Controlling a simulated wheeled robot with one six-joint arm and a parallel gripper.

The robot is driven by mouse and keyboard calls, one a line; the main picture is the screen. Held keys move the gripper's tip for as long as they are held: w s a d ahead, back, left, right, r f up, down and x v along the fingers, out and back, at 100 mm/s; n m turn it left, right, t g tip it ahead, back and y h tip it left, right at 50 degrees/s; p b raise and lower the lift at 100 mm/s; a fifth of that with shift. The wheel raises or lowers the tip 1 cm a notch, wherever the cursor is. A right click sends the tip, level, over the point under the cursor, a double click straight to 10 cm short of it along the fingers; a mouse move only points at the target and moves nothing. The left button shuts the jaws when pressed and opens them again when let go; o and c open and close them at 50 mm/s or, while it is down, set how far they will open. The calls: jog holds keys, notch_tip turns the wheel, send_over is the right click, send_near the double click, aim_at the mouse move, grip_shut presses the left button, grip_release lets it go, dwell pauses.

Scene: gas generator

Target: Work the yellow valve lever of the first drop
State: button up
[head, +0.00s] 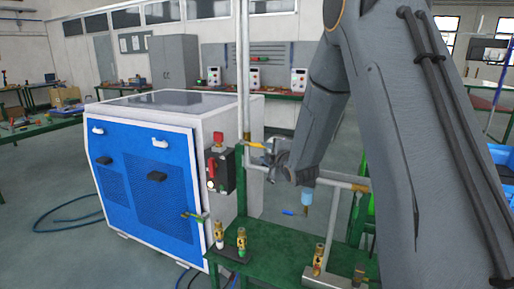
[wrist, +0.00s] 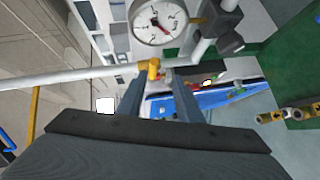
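A yellow valve lever (head: 256,146) shows in the head view beside the vertical white pipe (head: 243,70), just left of my gripper (head: 278,156). In the wrist view, the two dark fingers of my gripper (wrist: 157,84) stand apart, with a gap between them. A yellow fitting (wrist: 153,69) on a white pipe shows between the fingertips; I cannot tell whether they touch it. I cannot tell for certain whether it is the same lever. My arm hides part of the pipework in the head view.
A round gauge (wrist: 158,20) sits close to the fingertips. A blue and white generator (head: 150,180) with a red-handled box (head: 220,168) stands at left. Brass fittings (head: 241,243) stand on a green table (head: 275,262) below. A horizontal pipe (head: 340,184) runs at right.

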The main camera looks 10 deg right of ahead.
aim_at(259, 146)
jog(key=shift+w+a+r+n+t, duration=0.1)
jog(key=shift+w+r+n+t, duration=0.25)
jog(key=shift+w+n, duration=0.25)
jog(key=shift+w+a+f+p, duration=0.2)
jog(key=shift+w+p, duration=0.2)
jog(key=shift+w, duration=0.8)
jog(key=shift+w+a+f+p, duration=0.2)
jog(key=shift+w+p, duration=0.25)
jog(key=shift+w, duration=0.8)
jog(key=shift+w+a+f+p, duration=0.15)
jog(key=shift+w+a+p, duration=0.2)
jog(key=shift+w, duration=0.85)
jog(key=shift+d, duration=0.1)
grip_shut()
